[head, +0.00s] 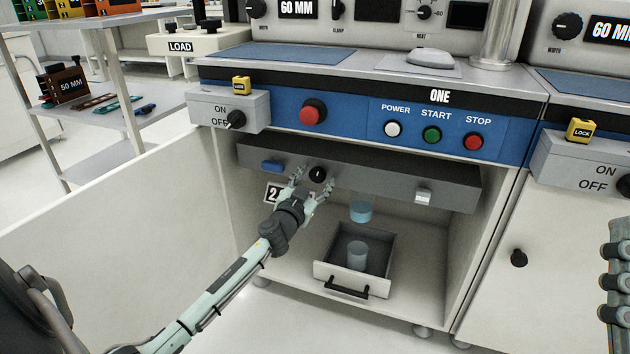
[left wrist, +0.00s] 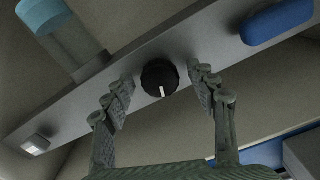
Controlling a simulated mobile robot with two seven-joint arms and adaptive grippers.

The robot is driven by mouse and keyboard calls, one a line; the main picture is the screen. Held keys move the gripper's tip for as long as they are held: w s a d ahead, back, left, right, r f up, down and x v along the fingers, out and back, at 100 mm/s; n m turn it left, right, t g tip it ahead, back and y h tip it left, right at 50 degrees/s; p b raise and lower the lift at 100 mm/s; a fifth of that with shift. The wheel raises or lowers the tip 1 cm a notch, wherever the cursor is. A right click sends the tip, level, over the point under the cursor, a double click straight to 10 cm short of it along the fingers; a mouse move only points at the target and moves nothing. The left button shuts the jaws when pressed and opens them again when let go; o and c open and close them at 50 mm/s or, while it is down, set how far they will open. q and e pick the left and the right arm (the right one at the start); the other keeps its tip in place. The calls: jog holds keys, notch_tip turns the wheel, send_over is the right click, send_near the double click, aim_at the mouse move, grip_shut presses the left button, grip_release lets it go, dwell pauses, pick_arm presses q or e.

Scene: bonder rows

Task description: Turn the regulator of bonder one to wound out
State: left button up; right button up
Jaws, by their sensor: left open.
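The regulator of bonder one looks to be the round black knob (head: 318,174) on the grey bar inside the open cabinet under the ONE panel. My left gripper (head: 312,184) is open, with its fingers on either side of the knob. In the left wrist view the knob (left wrist: 160,77) sits between the open fingertips, with a visible gap on each side. Its white mark points down in that view. A placard with a "2" (head: 272,194) is partly hidden behind my gripper. At the right edge, part of my right arm or hand shows, cut off.
A blue tab (head: 271,166) and a pale square switch (head: 423,196) flank the knob on the bar. Below are a clear cylinder with a blue top (head: 360,211) and an open drawer (head: 352,283). The cabinet door (head: 110,235) stands open at left. Power buttons are above.

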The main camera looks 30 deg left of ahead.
pick_arm(q)
jog(key=shift+c, duration=0.6)
jog(key=c, duration=1)
jog(key=shift+c, duration=0.2)
jog(key=m, duration=0.3)
jog(key=shift+m, duration=0.3)
jog(key=m, duration=0.3)
jog(key=shift+m, duration=0.3)
jog(key=m, duration=0.4)
jog(key=shift+a, duration=0.1)
jog(key=shift+m+p, duration=0.3)
jog(key=shift+m, duration=1.1)
pick_arm(e)
jog(key=shift+w+a+f+g, duration=0.3)
jog(key=shift+w+f+g, duration=0.15)
jog(key=shift+f+g, duration=0.25)
pick_arm(q)
jog(key=shift+m, duration=0.3)
